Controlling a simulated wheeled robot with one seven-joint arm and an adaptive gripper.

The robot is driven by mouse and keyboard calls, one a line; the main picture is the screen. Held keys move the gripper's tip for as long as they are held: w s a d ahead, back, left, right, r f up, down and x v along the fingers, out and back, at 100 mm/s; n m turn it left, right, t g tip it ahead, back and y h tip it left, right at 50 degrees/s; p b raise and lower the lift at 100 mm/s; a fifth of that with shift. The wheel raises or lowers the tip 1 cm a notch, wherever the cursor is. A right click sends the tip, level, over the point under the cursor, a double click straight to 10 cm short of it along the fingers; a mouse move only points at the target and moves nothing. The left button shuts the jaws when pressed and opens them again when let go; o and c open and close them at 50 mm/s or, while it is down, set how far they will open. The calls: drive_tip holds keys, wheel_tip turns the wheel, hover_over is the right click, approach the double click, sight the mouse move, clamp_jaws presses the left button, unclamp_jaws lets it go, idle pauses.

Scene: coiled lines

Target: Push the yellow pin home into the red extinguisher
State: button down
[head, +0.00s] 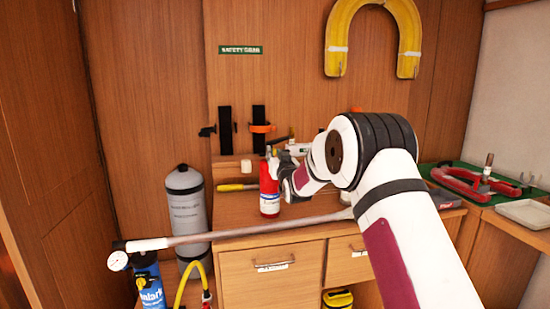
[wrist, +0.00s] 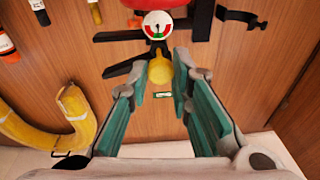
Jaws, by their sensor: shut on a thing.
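The red extinguisher (head: 269,197) stands upright on the cabinet top in the head view. The wrist view shows its head close up, with a round white, red and green gauge (wrist: 158,25) and black levers (wrist: 127,69). The yellow pin (wrist: 160,69) lies between the tips of my gripper (wrist: 159,82), in line with the gauge and against the extinguisher's head. My gripper's teal fingers are shut on the pin. In the head view my gripper (head: 279,175) is beside the extinguisher's upper right. How deep the pin sits cannot be seen.
A grey cylinder (head: 186,212) stands left of the cabinet. A long grey rod with a gauge (head: 250,231) crosses in front of the cabinet. A yellow-handled tool (head: 236,187) lies behind the extinguisher. A yellow horseshoe buoy (head: 409,35) hangs on the wall. A green mat (head: 452,168) with a red clamp lies right.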

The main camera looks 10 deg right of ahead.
drive_tip(key=shift+w+b, duration=1.3)
drive_tip(key=shift+b, duration=0.25)
drive_tip(key=c, duration=1.6)
unclamp_jaws()
drive_tip(key=o, duration=0.5)
drive_tip(key=shift+o, duration=0.2)
drive_tip(key=s+p, duration=0.2)
drive_tip(key=s, duration=0.3)
